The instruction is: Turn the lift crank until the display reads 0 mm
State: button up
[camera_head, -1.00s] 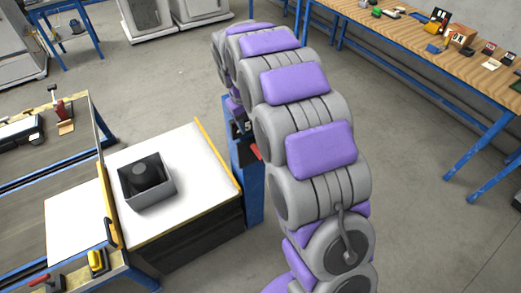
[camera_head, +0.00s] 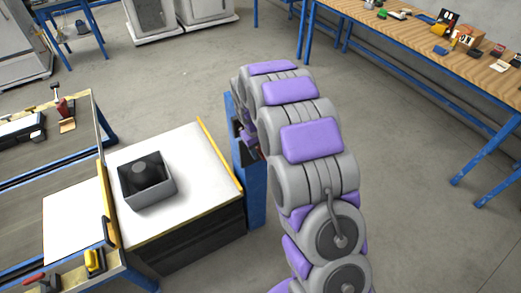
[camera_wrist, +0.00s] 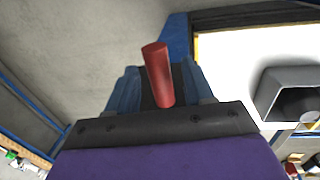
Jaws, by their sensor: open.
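The red crank handle (camera_wrist: 158,76) stands up in the middle of the wrist view. My gripper (camera_wrist: 160,68) is open, with one blue finger on each side of the handle; I cannot tell whether either touches it. In the head view my gripper (camera_head: 250,138) is at the upper part of the blue lift post (camera_head: 255,195). The crank and the display are hidden there behind my arm, so no reading is visible. The white-topped lift platform (camera_head: 205,165) is left of the post and carries a grey open box (camera_head: 150,196).
A conveyor-like bench (camera_head: 40,185) with blue rails adjoins the platform on the left. A wooden workbench (camera_head: 430,50) with several small items stands at the upper right. The grey floor (camera_head: 420,210) right of my arm is clear.

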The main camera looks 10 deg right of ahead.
grip_shut()
dwell(0.6)
